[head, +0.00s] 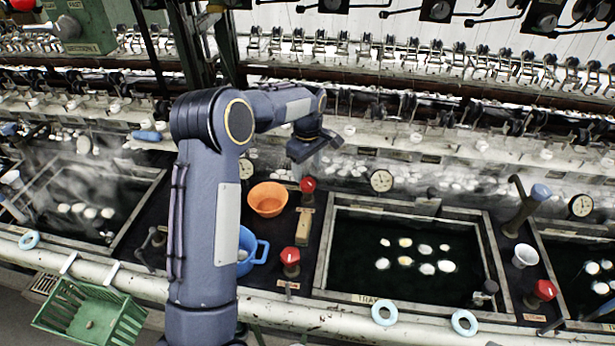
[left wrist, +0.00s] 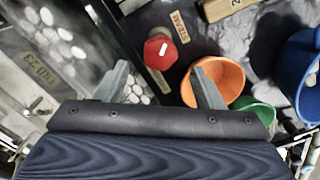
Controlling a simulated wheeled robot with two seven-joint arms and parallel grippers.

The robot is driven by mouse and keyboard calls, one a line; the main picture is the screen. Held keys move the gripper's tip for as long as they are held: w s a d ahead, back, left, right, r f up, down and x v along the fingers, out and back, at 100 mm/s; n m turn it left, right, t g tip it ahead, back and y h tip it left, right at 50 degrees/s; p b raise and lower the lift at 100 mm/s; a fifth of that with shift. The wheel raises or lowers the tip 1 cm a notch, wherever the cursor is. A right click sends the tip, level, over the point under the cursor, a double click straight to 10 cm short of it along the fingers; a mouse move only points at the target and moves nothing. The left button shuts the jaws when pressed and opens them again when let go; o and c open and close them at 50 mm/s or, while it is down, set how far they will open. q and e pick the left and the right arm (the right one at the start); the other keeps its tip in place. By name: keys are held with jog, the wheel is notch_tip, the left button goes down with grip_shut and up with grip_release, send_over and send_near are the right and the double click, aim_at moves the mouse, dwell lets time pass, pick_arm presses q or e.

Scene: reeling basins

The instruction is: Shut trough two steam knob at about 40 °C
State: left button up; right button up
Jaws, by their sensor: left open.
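A red steam knob (head: 308,184) with a white mark stands at the back left corner of the middle trough (head: 420,208), between it and the orange bowl. It also shows in the left wrist view (left wrist: 160,52), beside a label (left wrist: 180,27) reading STEAM. My left gripper (left wrist: 160,85) is open and empty, its fingers spread apart below the knob in that picture, not closed on it. In the head view the left gripper (head: 315,148) hangs just above and behind the knob. A round dial (head: 381,180) stands behind the middle trough; its reading is too small to tell. My right gripper is not in view.
An orange bowl (head: 267,199), a blue bucket (head: 249,252) and a wooden block (head: 303,228) lie close to the knob. A second red knob (head: 290,256) stands in front, a third (head: 544,290) at right. Reeling machinery (head: 400,130) runs behind. Steam blurs the left trough (head: 80,205).

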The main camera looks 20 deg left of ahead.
aim_at(307, 182)
pick_arm(q)
jog(key=shift+f+p, duration=0.45)
jog(key=shift+f, duration=2.2)
jog(key=c, duration=1)
